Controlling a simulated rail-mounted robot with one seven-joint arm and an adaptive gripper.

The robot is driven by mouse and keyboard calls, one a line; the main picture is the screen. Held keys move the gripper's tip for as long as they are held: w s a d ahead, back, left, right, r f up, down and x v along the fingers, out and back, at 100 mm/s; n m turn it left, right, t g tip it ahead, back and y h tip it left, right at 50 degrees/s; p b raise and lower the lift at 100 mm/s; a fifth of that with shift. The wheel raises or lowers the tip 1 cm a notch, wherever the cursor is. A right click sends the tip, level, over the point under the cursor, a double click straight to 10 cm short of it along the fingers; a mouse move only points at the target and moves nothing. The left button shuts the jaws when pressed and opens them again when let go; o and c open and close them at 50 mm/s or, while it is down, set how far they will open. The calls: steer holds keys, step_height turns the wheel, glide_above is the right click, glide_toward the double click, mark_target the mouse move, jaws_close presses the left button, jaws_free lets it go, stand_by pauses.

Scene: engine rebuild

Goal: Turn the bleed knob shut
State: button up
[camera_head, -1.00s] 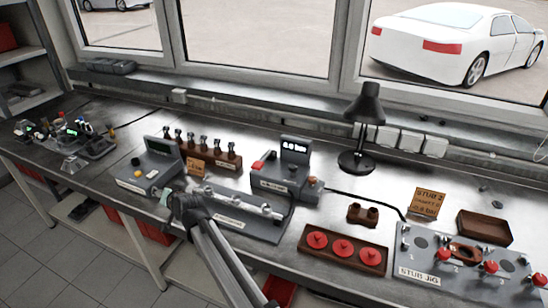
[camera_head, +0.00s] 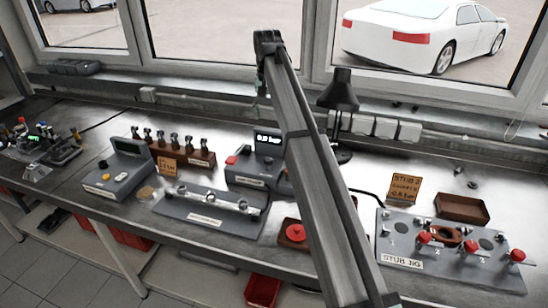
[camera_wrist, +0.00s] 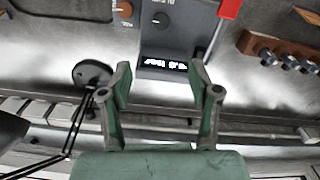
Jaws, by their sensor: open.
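The pump unit (camera_head: 245,180) stands mid-bench, with a lit display (camera_head: 268,139) reading in bar. My arm hides its right side in the head view. In the wrist view the unit appears inverted at the top, with its display (camera_wrist: 164,64) between my fingers. A dark round knob (camera_wrist: 160,18) with a white mark sits on its face, and a copper-coloured knob (camera_wrist: 123,9) at its side. I cannot tell which is the bleed knob. My gripper (camera_wrist: 160,68) is open and empty, raised above the bench; no contact with the unit shows.
A black lamp (camera_head: 341,90) stands right of the unit and shows left in the wrist view. A wooden rack (camera_head: 200,158) of injectors is behind left, a grey rail fixture (camera_head: 212,209) in front. The stub jig (camera_head: 450,265) is at right. Windows close the back.

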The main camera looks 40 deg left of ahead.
mark_target(269, 159)
step_height(269, 159, down, 17)
steer(key=p, duration=0.5)
steer(key=shift+s+a+f, duration=0.1)
steer(key=shift+f, duration=0.05)
steer(key=c, duration=1.2)
